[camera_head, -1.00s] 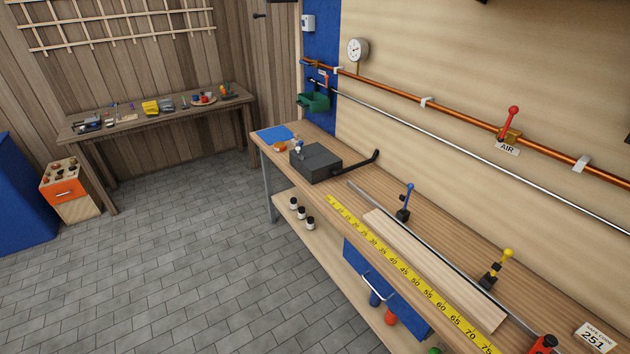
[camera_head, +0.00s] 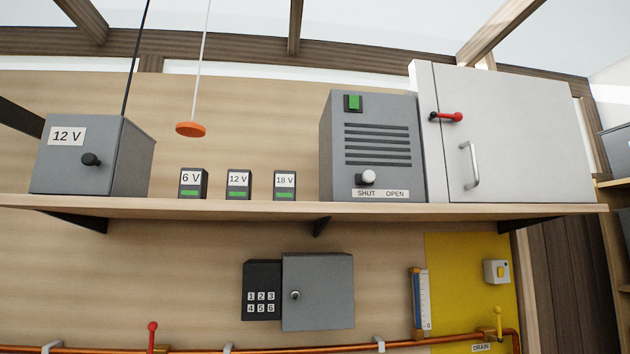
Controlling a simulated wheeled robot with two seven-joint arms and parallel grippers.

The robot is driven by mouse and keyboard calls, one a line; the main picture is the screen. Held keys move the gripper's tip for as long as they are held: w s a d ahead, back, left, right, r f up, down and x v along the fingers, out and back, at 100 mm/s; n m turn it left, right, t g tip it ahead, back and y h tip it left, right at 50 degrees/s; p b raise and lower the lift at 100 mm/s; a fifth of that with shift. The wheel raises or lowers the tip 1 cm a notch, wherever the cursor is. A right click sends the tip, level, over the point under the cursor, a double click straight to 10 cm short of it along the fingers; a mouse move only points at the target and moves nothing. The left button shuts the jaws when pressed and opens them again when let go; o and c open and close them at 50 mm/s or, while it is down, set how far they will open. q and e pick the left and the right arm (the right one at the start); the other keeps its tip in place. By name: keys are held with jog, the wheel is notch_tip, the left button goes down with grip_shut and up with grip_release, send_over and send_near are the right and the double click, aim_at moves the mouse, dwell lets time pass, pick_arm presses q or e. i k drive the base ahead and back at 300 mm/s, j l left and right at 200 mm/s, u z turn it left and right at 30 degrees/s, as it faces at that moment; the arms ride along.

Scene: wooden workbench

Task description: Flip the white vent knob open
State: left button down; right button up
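The white vent knob (camera_head: 368,177) is on the lower front of a grey vent box (camera_head: 372,112) with dark slots. The box stands on the high shelf. A label (camera_head: 381,194) under the knob reads SHUT on the left and OPEN on the right. The knob sits at the left, above the word SHUT, with a dark mount beside it. A green square (camera_head: 353,102) is at the top left of the box front. Neither of my grippers shows in the view.
The wooden shelf (camera_head: 225,207) also bears a 12 V box (camera_head: 110,150), several small voltage blocks (camera_head: 238,184) and a white cabinet (camera_head: 520,130) with a red-knobbed lever. An orange pull disc (camera_head: 190,129) hangs at the left. Below are a keypad (camera_head: 262,290), a grey safe (camera_head: 325,290) and a copper pipe.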

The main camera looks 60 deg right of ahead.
aim_at(368, 178)
jog(key=z, duration=2.4)
